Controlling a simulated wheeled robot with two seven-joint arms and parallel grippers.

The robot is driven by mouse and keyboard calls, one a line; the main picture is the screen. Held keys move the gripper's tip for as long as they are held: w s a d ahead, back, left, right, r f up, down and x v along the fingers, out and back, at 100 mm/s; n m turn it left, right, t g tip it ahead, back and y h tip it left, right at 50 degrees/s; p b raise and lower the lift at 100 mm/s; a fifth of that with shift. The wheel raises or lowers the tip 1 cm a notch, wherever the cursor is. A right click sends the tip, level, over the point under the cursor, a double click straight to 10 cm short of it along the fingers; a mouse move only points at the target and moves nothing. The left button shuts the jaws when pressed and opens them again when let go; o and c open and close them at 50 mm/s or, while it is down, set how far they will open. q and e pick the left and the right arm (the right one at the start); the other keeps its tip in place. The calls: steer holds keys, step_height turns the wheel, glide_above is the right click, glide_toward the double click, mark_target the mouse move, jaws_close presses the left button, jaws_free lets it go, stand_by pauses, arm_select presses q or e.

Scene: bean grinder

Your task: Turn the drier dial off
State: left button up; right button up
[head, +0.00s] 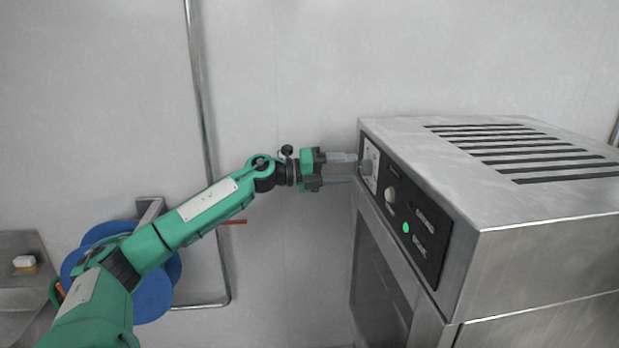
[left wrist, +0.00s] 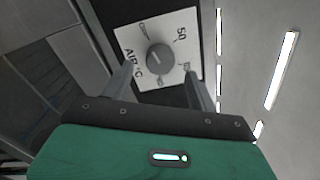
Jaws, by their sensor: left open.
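The drier (head: 550,245) is a steel box with slots on top, at the right of the head view. Its black control panel (head: 432,262) faces left and carries a white dial plate and a green light (head: 406,228). In the left wrist view the drier dial (left wrist: 160,58) is a round grey knob on a white plate (left wrist: 188,22) marked "AIR °C" and "50". My left gripper (head: 355,168) is open, its fingers pointing at the dial plate. In the left wrist view its fingers stand on either side below the knob; contact cannot be told. My right gripper is not in view.
A second round light-coloured knob (head: 390,195) sits on the panel beside the dial plate. A metal pipe (head: 203,120) runs down the wall behind my arm. Blue round objects (head: 152,295) and a steel surface (head: 20,275) are at the lower left.

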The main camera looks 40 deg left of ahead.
arm_select(q)
steer(key=b+v, duration=0.8)
steer(key=v, duration=0.2)
steer(key=shift+s+a, duration=0.25)
steer(key=shift+a, duration=0.05)
steer(key=shift+f, duration=0.15)
stand_by(0.4)
